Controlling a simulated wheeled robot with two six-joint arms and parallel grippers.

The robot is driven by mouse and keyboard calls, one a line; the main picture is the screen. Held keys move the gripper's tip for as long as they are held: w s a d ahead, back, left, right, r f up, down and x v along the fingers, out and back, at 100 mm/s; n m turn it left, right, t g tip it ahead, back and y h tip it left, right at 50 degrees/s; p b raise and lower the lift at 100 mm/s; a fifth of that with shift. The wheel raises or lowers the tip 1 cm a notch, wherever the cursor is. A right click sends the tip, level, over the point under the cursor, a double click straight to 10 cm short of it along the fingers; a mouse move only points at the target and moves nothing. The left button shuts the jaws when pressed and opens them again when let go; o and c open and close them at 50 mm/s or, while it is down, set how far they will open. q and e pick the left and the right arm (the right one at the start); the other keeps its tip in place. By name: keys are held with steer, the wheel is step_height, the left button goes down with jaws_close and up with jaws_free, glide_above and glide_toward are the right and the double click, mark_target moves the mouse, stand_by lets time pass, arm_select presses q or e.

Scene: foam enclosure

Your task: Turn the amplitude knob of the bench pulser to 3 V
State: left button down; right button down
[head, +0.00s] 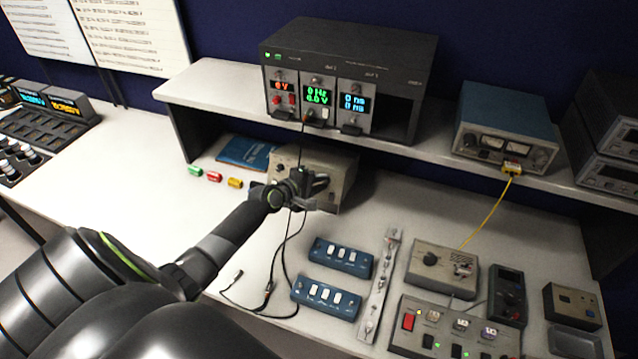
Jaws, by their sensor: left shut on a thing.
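A beige instrument box (342,170), which I take for the bench pulser, stands on the bench under the shelf. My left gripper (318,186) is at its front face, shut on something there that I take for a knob. The gripper hides the knob and most of the panel, so its pointer and scale cannot be read. A small knob (280,166) shows on the panel's upper left. My right gripper is not in view.
Black cables (268,288) hang and lie near my left arm. Blue switch boxes (341,257), a metal strip (382,285) and a grey box with a black knob (440,268) are to the right. Red, green and yellow pieces (214,176) lie left.

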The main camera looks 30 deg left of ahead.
arm_select(q)
steer(key=shift+m, duration=0.3)
steer(key=c, duration=1.3)
jaws_free()
steer(key=shift+d, duration=0.1)
steer(key=shift+s+r, duration=0.15)
steer(key=shift+s, duration=0.35)
steer(key=v, duration=1.6)
steer(key=shift+r, duration=0.3)
